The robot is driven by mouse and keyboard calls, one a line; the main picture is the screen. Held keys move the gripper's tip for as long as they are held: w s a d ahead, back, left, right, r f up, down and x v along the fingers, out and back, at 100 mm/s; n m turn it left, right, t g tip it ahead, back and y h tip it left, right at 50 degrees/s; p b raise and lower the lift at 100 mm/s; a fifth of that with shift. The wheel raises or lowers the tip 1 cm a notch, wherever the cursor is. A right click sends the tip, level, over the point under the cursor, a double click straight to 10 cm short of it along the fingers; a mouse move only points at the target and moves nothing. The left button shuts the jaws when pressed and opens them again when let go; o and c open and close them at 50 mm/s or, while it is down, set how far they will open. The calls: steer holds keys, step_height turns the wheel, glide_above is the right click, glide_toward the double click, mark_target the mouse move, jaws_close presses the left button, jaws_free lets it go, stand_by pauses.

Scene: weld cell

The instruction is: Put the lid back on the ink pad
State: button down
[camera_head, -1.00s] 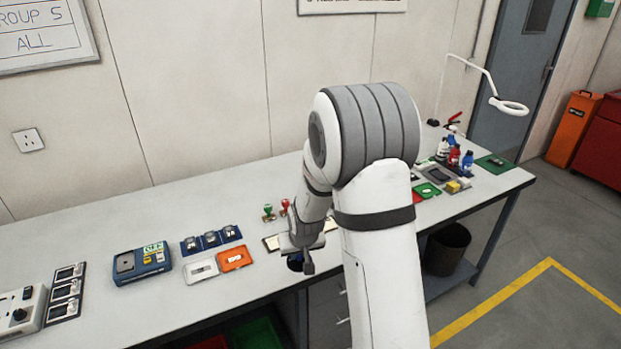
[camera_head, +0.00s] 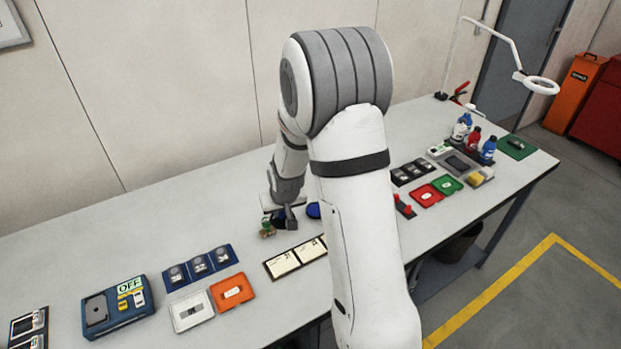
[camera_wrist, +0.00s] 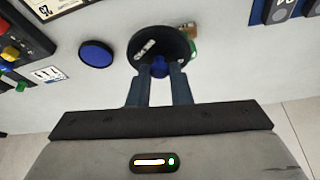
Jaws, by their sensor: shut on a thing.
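A black round lid (camera_wrist: 142,48) with white lettering and a blue knob is pinched between the fingertips of my gripper (camera_wrist: 160,72) in the wrist view. The round blue ink pad (camera_wrist: 95,57) lies open on the table, to the left of the lid in that view. The lid and pad are apart. In the head view my gripper (camera_head: 284,216) is low over the table behind the card row, with the ink pad (camera_head: 314,210) just right of it, partly hidden by my arm. The lid's height above the table is hard to tell.
A green-handled stamp (camera_head: 267,229) stands close beside my gripper. Cream cards (camera_head: 283,263) lie in front, and a blue tray (camera_head: 203,265), white case (camera_head: 192,311) and orange case (camera_head: 232,291) lie front left. Red and green pads (camera_head: 425,195) lie right. The back left table is bare.

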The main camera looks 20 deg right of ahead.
steer(key=shift+r, duration=0.1)
steer(key=w+d+f+m+h+b, duration=0.25)
steer(key=w+d+m+b, duration=0.5)
steer(key=d, duration=0.55)
steer(key=shift+n+g, duration=0.35)
steer(key=shift+g, duration=0.05)
steer(key=shift+w+f+b, duration=0.2)
steer(key=shift+f+b, duration=1.4)
steer(key=shift+f, duration=0.7)
steer(key=shift+f+b, duration=0.8)
steer(key=shift+b, duration=0.05)
steer(key=shift+r+b, duration=0.1)
steer(key=shift+b, duration=0.55)
steer(key=shift+f+b, duration=0.2)
steer(key=shift+b, duration=0.6)
